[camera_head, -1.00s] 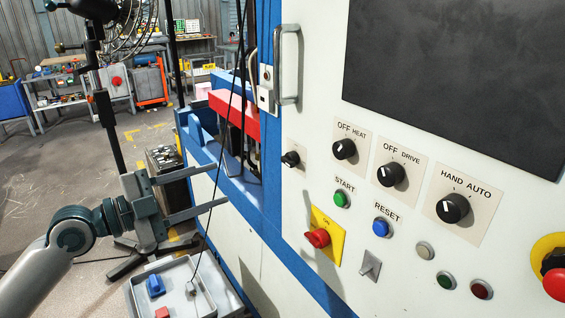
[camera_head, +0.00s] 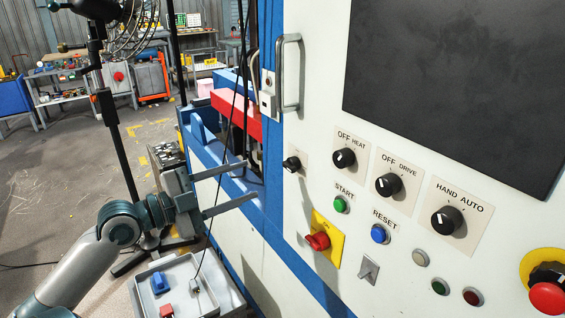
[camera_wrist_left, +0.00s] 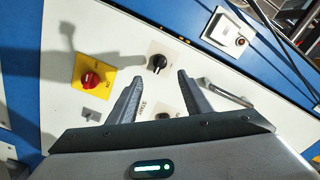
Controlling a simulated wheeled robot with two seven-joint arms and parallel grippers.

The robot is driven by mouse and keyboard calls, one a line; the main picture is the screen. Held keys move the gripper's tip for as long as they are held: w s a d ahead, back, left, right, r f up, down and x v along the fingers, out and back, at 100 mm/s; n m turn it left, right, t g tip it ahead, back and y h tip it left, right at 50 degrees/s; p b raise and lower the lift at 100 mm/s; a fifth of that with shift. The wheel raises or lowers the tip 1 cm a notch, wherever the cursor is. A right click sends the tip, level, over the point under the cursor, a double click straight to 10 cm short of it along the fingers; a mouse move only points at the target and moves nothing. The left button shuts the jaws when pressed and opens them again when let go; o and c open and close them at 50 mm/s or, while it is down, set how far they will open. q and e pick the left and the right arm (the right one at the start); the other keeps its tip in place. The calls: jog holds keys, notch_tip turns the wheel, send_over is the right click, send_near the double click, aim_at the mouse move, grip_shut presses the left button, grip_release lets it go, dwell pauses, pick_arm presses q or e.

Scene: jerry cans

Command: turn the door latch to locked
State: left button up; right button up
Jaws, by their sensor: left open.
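The door latch appears to be the small black turn knob (camera_head: 292,164) on a pale plate near the left edge of the white panel, below the door's metal handle (camera_head: 291,72). Its exact angle is hard to read. In the left wrist view the knob (camera_wrist_left: 157,63) appears just beyond and between my fingertips. My left gripper (camera_head: 254,180) is open and empty, left of the knob and apart from it, its two fingers pointing toward the panel. The fingers also show in the left wrist view (camera_wrist_left: 161,80). My right gripper is not in view.
A red rotary switch (camera_head: 317,241) on a yellow plate sits below the knob. HEAT (camera_head: 343,158) and DRIVE (camera_head: 388,184) dials and a green START button (camera_head: 340,204) lie to its right. A grey tray (camera_head: 222,292) stands below my gripper. A cable hangs by the gripper.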

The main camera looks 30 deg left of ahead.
aim_at(285, 167)
pick_arm(q)
jog(key=p+x, duration=0.4)
jog(key=x, duration=0.5)
jog(key=shift+w+d+r, duration=0.1)
jog(key=shift+w+r, duration=0.05)
jog(key=shift+p+x, duration=0.5)
jog(key=shift+x, duration=0.4)
jog(key=c, duration=1.1)
jog(key=shift+o, duration=0.2)
